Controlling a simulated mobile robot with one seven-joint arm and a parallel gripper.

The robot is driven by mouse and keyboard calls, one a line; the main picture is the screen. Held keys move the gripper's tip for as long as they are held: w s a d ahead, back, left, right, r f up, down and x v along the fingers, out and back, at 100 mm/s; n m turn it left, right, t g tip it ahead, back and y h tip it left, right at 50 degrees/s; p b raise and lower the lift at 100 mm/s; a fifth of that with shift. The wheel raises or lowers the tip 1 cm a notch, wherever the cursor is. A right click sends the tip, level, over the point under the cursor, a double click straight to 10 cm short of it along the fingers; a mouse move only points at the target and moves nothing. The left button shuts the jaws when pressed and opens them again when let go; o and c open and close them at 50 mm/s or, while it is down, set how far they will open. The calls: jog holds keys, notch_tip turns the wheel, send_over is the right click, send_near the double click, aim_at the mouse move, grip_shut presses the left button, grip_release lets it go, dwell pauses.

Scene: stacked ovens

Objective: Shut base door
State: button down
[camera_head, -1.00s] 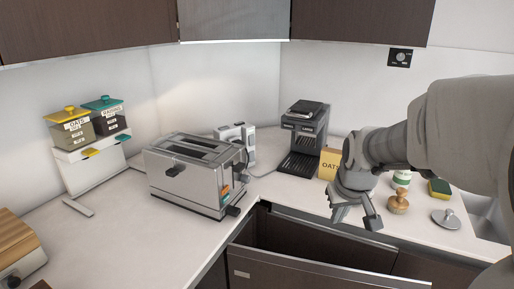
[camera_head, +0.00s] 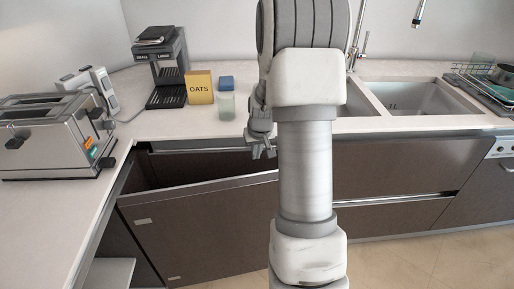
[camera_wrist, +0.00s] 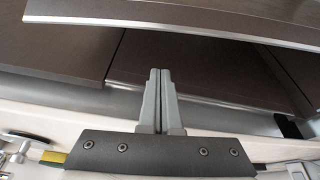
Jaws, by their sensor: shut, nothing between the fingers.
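The base door (camera_head: 200,235) is a dark brown panel with a light metal top edge, below the counter in the head view. It stands open at an angle, with a dark gap between it and the cabinet. In the wrist view its edge strip (camera_wrist: 180,28) crosses the top of the picture. My gripper (camera_head: 264,152) hangs by the counter's front edge, near the right end of the door's top edge, partly hidden by my arm. In the wrist view my gripper (camera_wrist: 160,72) has its fingers together, pointing toward the gap and apart from the door edge.
The counter (camera_head: 200,125) holds a toaster (camera_head: 50,140), a coffee machine (camera_head: 163,65), an oats box (camera_head: 199,88) and a pale green cup (camera_head: 226,106). A sink (camera_head: 400,97) and a dish rack (camera_head: 485,85) are to the right. Floor (camera_head: 440,250) shows at the lower right.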

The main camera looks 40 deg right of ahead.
jog(key=shift+s+a+f, duration=0.3)
jog(key=shift+s+f, duration=0.35)
jog(key=shift+s, duration=0.1)
jog(key=shift+s+a+f, duration=0.3)
jog(key=shift+s+f, duration=0.3)
jog(key=shift+s, duration=0.15)
